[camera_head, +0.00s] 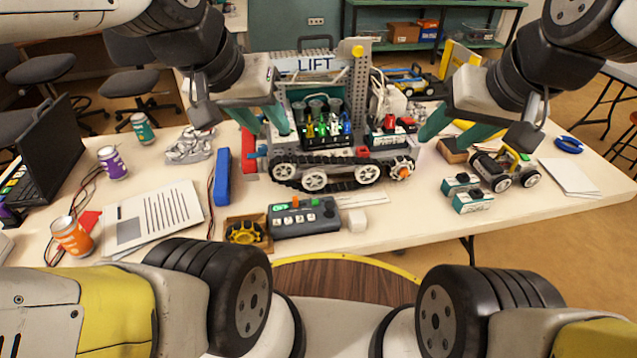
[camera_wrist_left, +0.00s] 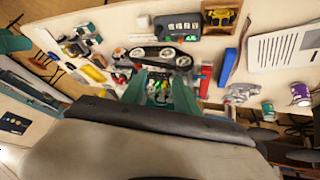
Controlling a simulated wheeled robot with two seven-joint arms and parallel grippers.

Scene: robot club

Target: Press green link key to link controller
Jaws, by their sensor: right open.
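The controller (camera_head: 304,218) is a dark grey box with a row of white keys, lying near the table's front edge in the head view. The green link key (camera_head: 297,201) sits on its upper face, with a red-orange piece beside it. The controller also shows at the top of the left wrist view (camera_wrist_left: 178,27). My left gripper (camera_head: 268,132) is open, its green fingers apart and above the tracked robot's left side; it also shows in the left wrist view (camera_wrist_left: 160,88). My right gripper (camera_head: 452,138) is open, right of the tracked robot. Neither gripper touches the controller.
A tracked robot with a LIFT sign (camera_head: 314,178) stands just behind the controller.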

